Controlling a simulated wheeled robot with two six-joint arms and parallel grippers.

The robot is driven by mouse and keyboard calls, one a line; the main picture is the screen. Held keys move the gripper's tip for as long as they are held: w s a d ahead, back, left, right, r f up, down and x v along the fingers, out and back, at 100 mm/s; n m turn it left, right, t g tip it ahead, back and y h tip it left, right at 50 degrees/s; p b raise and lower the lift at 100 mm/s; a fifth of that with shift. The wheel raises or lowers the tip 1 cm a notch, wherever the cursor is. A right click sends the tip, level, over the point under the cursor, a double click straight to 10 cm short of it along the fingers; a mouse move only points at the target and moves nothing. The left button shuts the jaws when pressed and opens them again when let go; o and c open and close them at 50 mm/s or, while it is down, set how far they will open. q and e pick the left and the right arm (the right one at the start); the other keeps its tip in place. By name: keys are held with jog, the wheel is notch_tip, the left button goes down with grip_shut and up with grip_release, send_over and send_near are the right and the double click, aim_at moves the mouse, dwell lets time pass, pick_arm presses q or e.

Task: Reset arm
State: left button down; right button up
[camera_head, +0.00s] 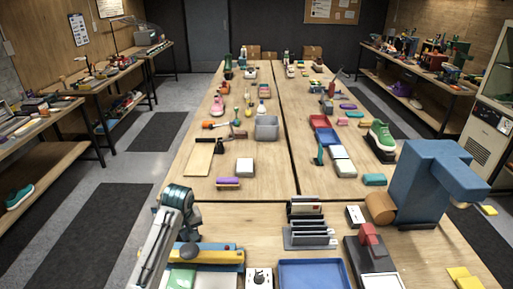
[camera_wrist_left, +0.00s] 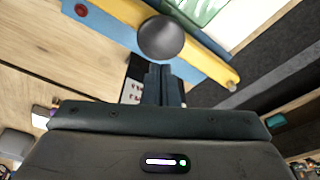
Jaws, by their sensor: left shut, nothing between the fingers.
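My left arm comes in at the lower left of the head view. Its gripper (camera_head: 189,237) hangs near the table's front left, above a blue-and-yellow tool (camera_head: 222,256). In the left wrist view the two dark fingers (camera_wrist_left: 164,84) are together, with nothing between them. The tool (camera_wrist_left: 115,27) shows beyond them there, with a dark grey round knob (camera_wrist_left: 162,38). A gap between fingertips and knob cannot be judged. My right gripper is not in view.
A large blue machine (camera_head: 425,185) stands front right. A green sneaker (camera_head: 382,136) is behind it. A blue tray (camera_head: 313,274), a white dial box (camera_head: 259,279) and a grey rack (camera_head: 309,236) are at the front. Bare tabletop (camera_head: 245,220) lies behind the gripper.

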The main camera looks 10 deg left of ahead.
pick_arm(q)
jog(key=s+d+f+m, duration=0.1)
jog(key=s, duration=0.1)
jog(key=s+d+f, duration=0.1)
jog(key=s+f, duration=0.1)
jog(key=s, duration=0.1)
jog(key=s+d+f+m, duration=0.1)
jog(key=s, duration=0.2)
jog(key=shift+s+f+m+t, duration=0.2)
jog(key=shift+f+m+t, duration=0.1)
jog(key=s+d+r+m+t, duration=0.1)
jog(key=s+d+m, duration=0.2)
jog(key=s, duration=0.9)
jog(key=s+d+r+m+t, duration=0.1)
jog(key=s+d+r+m, duration=0.2)
jog(key=s, duration=0.9)
notch_tip(320, 180, down, 39)
jog(key=a+g+b, duration=0.2)
jog(key=a+b, duration=0.1)
jog(key=b, duration=0.5)
jog(key=s+f+b, duration=0.3)
jog(key=s+f, duration=0.6)
jog(key=f, duration=0.4)
jog(key=s+a+f+g+b, duration=0.1)
jog(key=s+f+b, duration=0.2)
jog(key=s+f, duration=0.6)
notch_tip(320, 180, down, 5)
jog(key=shift+s+r+h, duration=0.15)
jog(key=shift+r+h, duration=0.05)
jog(key=shift+h, duration=0.2)
